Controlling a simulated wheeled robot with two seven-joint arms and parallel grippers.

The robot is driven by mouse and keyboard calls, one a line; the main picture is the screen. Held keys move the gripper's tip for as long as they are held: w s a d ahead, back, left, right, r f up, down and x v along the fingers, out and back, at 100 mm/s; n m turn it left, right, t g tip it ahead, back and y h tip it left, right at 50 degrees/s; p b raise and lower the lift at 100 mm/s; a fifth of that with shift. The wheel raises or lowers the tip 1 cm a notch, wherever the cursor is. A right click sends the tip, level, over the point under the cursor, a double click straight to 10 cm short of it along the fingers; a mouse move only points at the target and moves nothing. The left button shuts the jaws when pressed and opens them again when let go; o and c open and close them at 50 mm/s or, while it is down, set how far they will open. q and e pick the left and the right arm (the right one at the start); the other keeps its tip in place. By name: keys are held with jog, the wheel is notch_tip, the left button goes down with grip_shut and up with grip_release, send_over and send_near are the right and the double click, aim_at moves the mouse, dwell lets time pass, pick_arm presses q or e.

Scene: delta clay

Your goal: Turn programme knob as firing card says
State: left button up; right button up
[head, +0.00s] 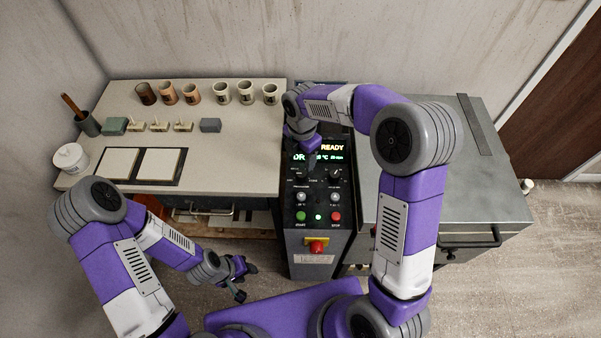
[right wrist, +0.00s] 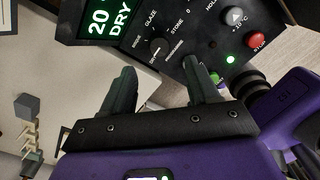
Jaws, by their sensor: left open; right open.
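The control panel (head: 318,205) stands between the table and the grey kiln. My left gripper (head: 242,282) is open and empty, low in front of the table. I cannot make out a firing card.
A second knob (head: 335,173), green start button (head: 300,216), red stop button (head: 336,216) and red emergency knob (head: 316,246) are close by. The table (head: 235,150) carries cups, a tile tray and clay blocks. The kiln (head: 480,190) is at right.

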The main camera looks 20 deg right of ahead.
aim_at(302, 173)
notch_tip(302, 173, down, 8)
jog(key=shift+b, duration=1.1)
jog(key=c, duration=1)
jog(key=shift+c, duration=0.2)
